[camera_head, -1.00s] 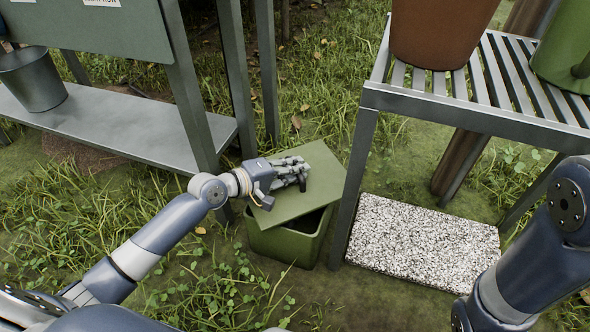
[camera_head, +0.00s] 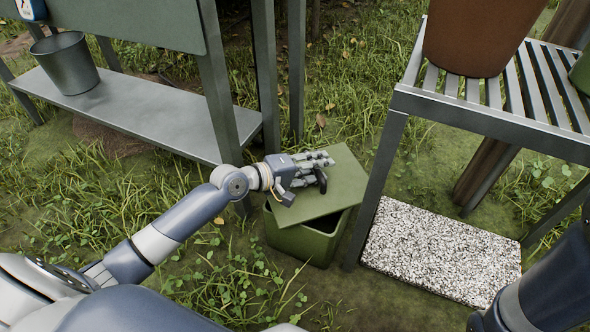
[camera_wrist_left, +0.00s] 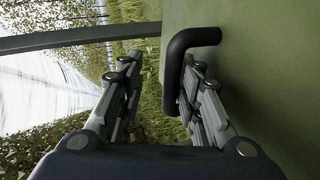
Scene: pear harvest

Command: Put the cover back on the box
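The green cover (camera_head: 345,188) lies turned askew on top of the green box (camera_head: 302,243), leaving a dark gap open at the front right. My left gripper (camera_head: 328,163) is over the cover, next to its black handle (camera_head: 321,181). In the left wrist view, the cover (camera_wrist_left: 270,70) fills the right side. The bar of the handle (camera_wrist_left: 173,75) lies between the two spread fingers of my left gripper (camera_wrist_left: 165,85), with the right finger between bar and cover. A gap shows between the bar and the left finger. My right gripper is out of view.
A slatted metal table (camera_head: 480,118) with a brown pot (camera_head: 475,35) stands close right of the box, its leg beside it. A speckled slab (camera_head: 440,252) lies beneath. A grey bench (camera_head: 150,120) with a metal bucket (camera_head: 66,65) is at left. Grass lies in front.

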